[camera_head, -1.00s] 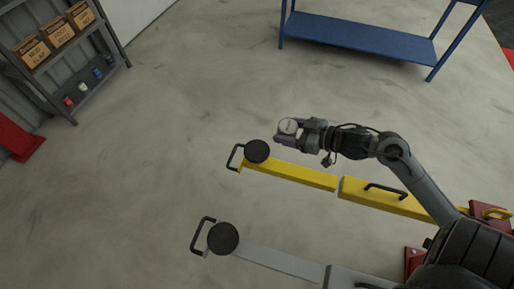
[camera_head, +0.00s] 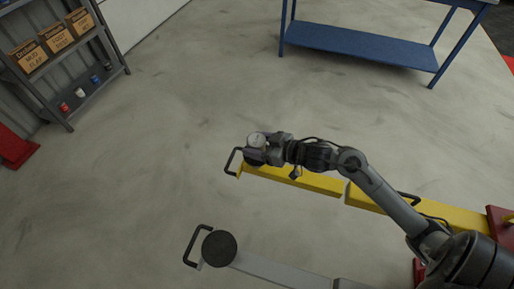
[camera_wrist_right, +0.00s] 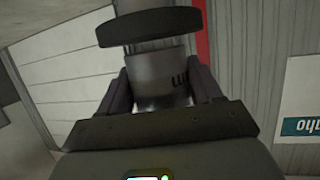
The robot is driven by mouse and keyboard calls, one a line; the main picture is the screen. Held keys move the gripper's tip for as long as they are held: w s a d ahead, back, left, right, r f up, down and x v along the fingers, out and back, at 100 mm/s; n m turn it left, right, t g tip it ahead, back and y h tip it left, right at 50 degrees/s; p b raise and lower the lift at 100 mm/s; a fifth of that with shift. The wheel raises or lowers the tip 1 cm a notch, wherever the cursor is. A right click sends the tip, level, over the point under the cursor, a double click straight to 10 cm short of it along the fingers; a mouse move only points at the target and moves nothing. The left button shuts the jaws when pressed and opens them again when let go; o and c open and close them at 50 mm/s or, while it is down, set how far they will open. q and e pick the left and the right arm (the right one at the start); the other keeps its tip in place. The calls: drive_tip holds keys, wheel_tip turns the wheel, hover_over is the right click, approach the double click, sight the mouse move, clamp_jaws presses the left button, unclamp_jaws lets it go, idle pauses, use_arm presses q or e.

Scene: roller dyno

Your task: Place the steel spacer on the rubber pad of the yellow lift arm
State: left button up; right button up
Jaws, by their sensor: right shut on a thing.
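The steel spacer (camera_head: 257,140) is a short silvery cylinder between the fingers of my right gripper (camera_head: 262,147), which is shut on it. In the head view it overlaps the black round rubber pad (camera_head: 252,159) of the yellow lift arm (camera_head: 318,183), hiding most of the pad. In the right wrist view the spacer (camera_wrist_right: 155,80) stands between the two dark fingers, and the dark pad disc (camera_wrist_right: 150,26) lies just beyond its end. I cannot tell whether spacer and pad touch. My left gripper is not in view.
A grey lift arm (camera_head: 275,270) with its own black pad (camera_head: 219,248) lies nearer. Black handles (camera_head: 233,160) stand at the arm ends. A blue bench (camera_head: 360,46) is at the back right, a shelf with boxes (camera_head: 55,38) at the left. The floor between is clear.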

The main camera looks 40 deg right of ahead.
drive_tip(key=shift+f, duration=0.35)
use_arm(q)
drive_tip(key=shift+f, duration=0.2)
use_arm(e)
drive_tip(key=shift+r, duration=0.1)
drive_tip(key=shift+f, duration=0.2)
drive_tip(key=o, duration=1.1)
drive_tip(key=shift+c, duration=0.2)
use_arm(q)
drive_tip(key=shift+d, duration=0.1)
use_arm(e)
drive_tip(key=shift+o, duration=1.3)
